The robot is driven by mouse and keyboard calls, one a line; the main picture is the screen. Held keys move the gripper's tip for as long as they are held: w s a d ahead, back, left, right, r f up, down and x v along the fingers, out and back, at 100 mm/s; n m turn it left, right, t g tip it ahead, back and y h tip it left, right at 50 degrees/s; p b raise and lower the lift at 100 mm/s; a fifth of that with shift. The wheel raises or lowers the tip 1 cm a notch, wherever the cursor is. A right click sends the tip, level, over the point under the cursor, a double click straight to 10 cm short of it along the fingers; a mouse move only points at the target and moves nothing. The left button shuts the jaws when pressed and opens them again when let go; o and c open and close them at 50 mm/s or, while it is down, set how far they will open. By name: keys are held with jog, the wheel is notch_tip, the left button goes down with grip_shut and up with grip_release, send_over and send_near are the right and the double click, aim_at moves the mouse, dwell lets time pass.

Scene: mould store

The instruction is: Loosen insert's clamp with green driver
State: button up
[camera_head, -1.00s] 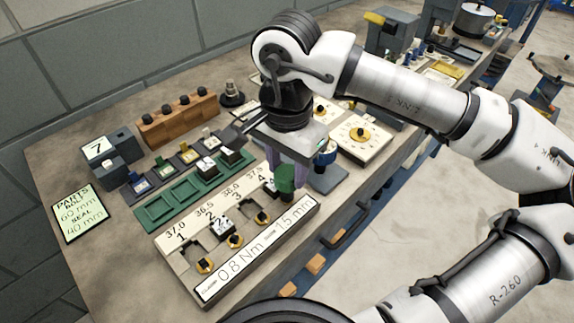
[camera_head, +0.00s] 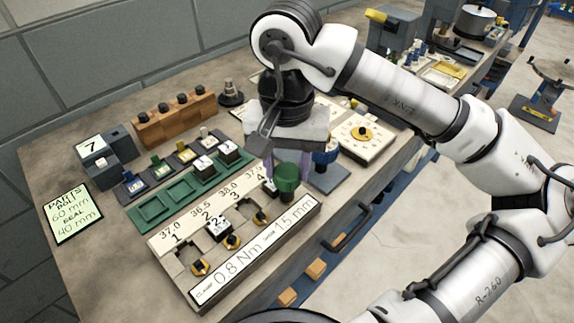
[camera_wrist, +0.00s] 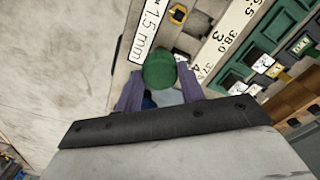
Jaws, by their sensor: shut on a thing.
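My gripper (camera_head: 288,168) has purple fingers shut on the green driver (camera_head: 287,181), which stands about upright at the fourth, right-hand station of the pale clamp block (camera_head: 186,256). In the wrist view the driver's round green top (camera_wrist: 159,69) lies between the fingers (camera_wrist: 159,92). Its tip is hidden, so I cannot tell whether it touches a clamp. A white insert (camera_head: 219,227) sits in station 2, with a yellow-and-black clamp (camera_head: 232,242) in front. Similar clamps show at station 1 (camera_head: 200,267) and station 3 (camera_head: 261,217). Station 4's clamp is hidden; a small white-and-dark part shows beside the driver.
A green tray (camera_head: 146,217) lies behind the block, with small inserts and a wooden rack (camera_head: 176,120) beyond. A blue-topped item (camera_head: 327,153) stands close right of my gripper. A drawer handle (camera_head: 347,228) juts from the bench front.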

jog(key=shift+n, duration=0.3)
jog(key=shift+f+n+b, duration=0.15)
jog(key=shift+n+b, duration=0.5)
jog(key=shift+n, duration=1.05)
jog(key=shift+r+p, duration=1.7)
jog(key=shift+r, duration=1)
